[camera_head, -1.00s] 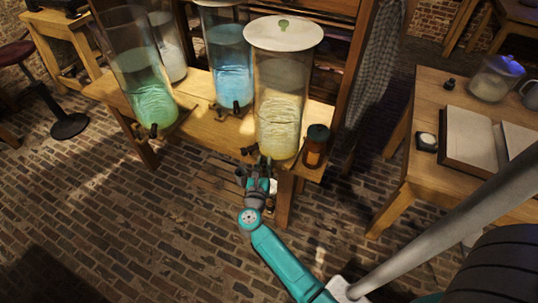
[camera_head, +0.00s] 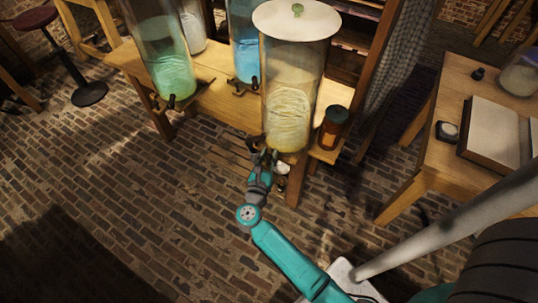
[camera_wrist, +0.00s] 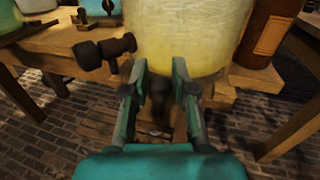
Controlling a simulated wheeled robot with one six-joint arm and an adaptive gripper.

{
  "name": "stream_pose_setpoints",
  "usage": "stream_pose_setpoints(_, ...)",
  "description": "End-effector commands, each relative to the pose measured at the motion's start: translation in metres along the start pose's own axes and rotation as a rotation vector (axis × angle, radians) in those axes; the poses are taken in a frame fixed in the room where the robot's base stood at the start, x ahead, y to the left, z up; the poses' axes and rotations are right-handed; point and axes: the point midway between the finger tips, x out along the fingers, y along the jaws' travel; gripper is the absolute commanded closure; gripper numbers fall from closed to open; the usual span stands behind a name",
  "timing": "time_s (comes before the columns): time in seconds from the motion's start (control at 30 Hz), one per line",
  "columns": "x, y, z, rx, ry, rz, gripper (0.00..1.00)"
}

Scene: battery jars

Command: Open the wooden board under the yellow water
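The glass jar of yellow water (camera_head: 293,95) stands on the wooden bench at its front right; it fills the top of the wrist view (camera_wrist: 190,35). A dark tap (camera_wrist: 104,50) sticks out left of my fingers in the wrist view. My gripper (camera_head: 264,158) is at the bench's front edge, just below the jar. In the wrist view its two fingers (camera_wrist: 158,85) are apart, with a dark knob-like part (camera_wrist: 160,95) between them; contact is unclear. Slatted wood (camera_wrist: 150,130) shows lower down below the bench, partly hidden by my gripper. I cannot tell which piece is the board.
A brown bottle (camera_head: 333,127) stands right of the yellow jar. Green (camera_head: 166,60) and blue (camera_head: 243,45) jars stand to the left. A bench leg (camera_head: 295,185) is close right of my gripper. A table with an open book (camera_head: 492,130) is at right.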

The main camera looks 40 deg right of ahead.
Motion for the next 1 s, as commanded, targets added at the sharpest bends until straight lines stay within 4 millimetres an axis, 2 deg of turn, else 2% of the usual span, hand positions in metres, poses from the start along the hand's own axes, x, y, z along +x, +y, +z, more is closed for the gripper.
stream_pose_setpoints(0.03,0.000,0.000,0.000,0.000,0.000,0.000,0.55)
stream_pose_setpoints(0.07,0.000,0.000,0.000,0.000,0.000,0.000,0.51)
stream_pose_setpoints(0.47,-0.005,0.000,0.000,0.000,0.000,0.001,0.51)
stream_pose_setpoints(0.57,-0.017,0.001,0.000,0.000,0.000,0.003,0.51)
stream_pose_setpoints(1.0,-0.090,0.001,0.000,0.000,0.000,0.005,0.51)
